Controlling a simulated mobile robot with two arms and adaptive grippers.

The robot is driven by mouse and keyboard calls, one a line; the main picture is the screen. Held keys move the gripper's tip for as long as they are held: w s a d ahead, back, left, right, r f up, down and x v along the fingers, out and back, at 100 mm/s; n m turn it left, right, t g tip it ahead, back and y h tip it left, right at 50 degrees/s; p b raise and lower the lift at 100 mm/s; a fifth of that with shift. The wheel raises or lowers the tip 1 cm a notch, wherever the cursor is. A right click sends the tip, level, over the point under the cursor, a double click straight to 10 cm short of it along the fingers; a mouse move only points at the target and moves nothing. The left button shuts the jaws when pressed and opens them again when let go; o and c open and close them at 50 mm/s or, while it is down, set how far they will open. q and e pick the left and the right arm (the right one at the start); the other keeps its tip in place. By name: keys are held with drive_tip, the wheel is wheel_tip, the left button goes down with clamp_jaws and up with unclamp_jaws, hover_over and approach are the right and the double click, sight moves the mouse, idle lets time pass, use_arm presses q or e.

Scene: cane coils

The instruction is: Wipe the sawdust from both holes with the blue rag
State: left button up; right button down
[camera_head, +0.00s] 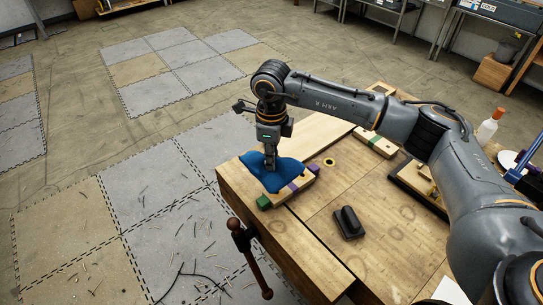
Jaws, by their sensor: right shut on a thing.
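The blue rag (275,175) is bunched over a pale wooden block (297,187) at the left corner of the workbench. My right gripper (270,166) is shut on the rag from above, with the rag spread against the top of the block. The block has a green end (264,202) and a purple band on it. The holes and any sawdust on this block are hidden under the rag or too small to see. My left gripper is out of view.
A black block-like object (348,222) lies on the workbench (325,260). The bench front is largely clear.

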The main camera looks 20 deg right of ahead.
drive_tip(key=b, duration=0.5)
hover_over(272, 191)
drive_tip(key=f, duration=0.7)
drive_tip(key=shift+w, duration=0.2)
drive_tip(key=shift+f+b, duration=0.45)
drive_tip(key=shift+f, duration=0.05)
drive_tip(key=shift+r, duration=0.1)
drive_tip(key=c, duration=0.5)
unclamp_jaws()
drive_tip(key=shift+f+b, duration=0.9)
drive_tip(key=shift+f, duration=0.2)
drive_tip(key=shift+r, duration=0.2)
drive_tip(key=shift+c, duration=1)
drive_tip(key=shift+s+f, duration=0.1)
drive_tip(key=c, duration=1.4)
drive_tip(key=shift+s, duration=0.15)
clamp_jaws()
